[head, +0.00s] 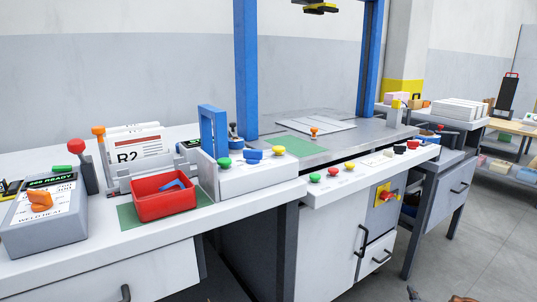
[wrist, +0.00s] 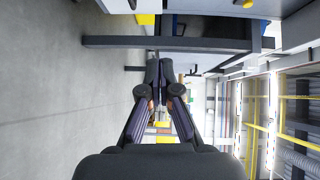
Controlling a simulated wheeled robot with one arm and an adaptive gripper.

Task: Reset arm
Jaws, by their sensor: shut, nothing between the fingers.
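My gripper (wrist: 159,68) shows in the wrist view, its two dark fingers brought together at the tips with nothing between them. It points out over the grey floor, clear of any object. The wrist picture is turned on its side, with the floor on the left. In the head view I cannot make out my arm or gripper clearly; only small brownish bits show at the bottom edge, and I cannot tell what they are.
A white bench (head: 60,279) holds a red bin (head: 164,205), a grey weld device (head: 45,230) and button panels. A blue-framed press (head: 246,70) stands behind a white control panel (head: 335,186). Open grey floor (wrist: 60,90) lies left in the wrist view.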

